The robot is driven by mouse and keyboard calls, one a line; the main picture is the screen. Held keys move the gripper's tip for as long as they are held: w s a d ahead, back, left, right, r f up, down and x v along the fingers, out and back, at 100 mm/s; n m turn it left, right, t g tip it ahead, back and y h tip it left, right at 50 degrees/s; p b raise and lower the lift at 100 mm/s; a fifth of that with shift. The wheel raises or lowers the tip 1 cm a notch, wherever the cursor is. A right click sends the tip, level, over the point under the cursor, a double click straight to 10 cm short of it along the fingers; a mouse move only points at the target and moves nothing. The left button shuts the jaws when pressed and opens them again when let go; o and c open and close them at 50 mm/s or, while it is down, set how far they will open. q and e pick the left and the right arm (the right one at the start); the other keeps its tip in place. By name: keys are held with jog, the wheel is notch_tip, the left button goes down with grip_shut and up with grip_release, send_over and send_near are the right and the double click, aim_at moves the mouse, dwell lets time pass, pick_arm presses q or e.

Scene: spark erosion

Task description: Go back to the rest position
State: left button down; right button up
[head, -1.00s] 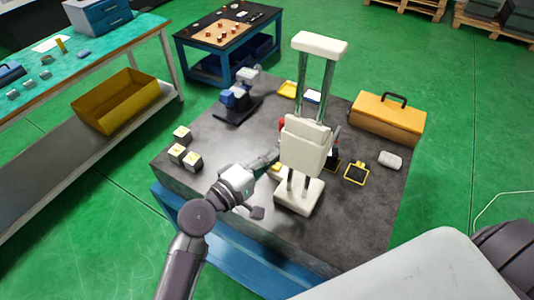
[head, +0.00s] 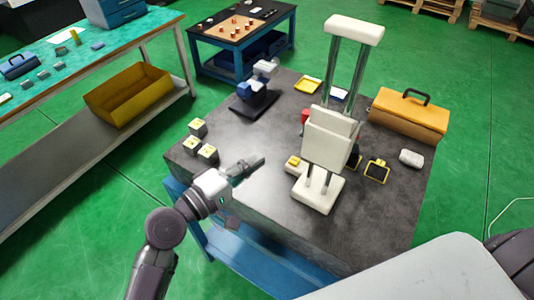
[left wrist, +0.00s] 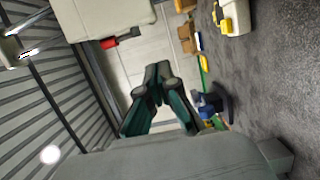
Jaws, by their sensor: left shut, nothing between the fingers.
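My left gripper (head: 256,163) is shut and empty. It is above the dark-topped table (head: 255,205), to the left of the white machine (head: 328,140) with two metal columns, and apart from it. In the left wrist view the two dark green fingers (left wrist: 157,73) meet at their tips with nothing between them. Part of the white machine (left wrist: 100,15) shows at the top of that view. My right gripper is not in view.
Several pale blocks (head: 198,128) stand at the table's left edge. A blue-and-white device (head: 255,92) stands behind them. A small yellow block (head: 293,161) sits beside the machine's base. A yellow toolbox (head: 408,115) is at the right.

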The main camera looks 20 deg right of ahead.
pick_arm(q)
jog(key=s+a+f+m+g+y, duration=0.1)
jog(key=s+a+f+m+y, duration=0.25)
jog(key=a+f, duration=0.4)
jog(key=s+a+f+m+y, duration=0.2)
jog(key=s+a+f+y, duration=0.3)
jog(key=a, duration=0.3)
jog(key=s+a+f+g+y, duration=0.1)
jog(key=s+a+f+y, duration=0.15)
jog(key=a, duration=0.25)
jog(key=s+a+f+m+g+y, duration=0.1)
jog(key=s+a+f+y, duration=0.15)
jog(key=a, duration=0.25)
jog(key=s+a+f+g+y, duration=0.1)
jog(key=s+a+y, duration=0.25)
jog(key=a, duration=0.25)
notch_tip(320, 180, down, 28)
jog(key=s+g+b, duration=0.1)
jog(key=s+b, duration=0.1)
jog(key=s+a+f+g, duration=0.1)
jog(key=s+a+f, duration=0.2)
jog(key=s+f, duration=1.3)
jog(key=shift+s+f+m+h, duration=0.25)
jog(key=shift+m+h, duration=0.05)
jog(key=shift+m, duration=0.05)
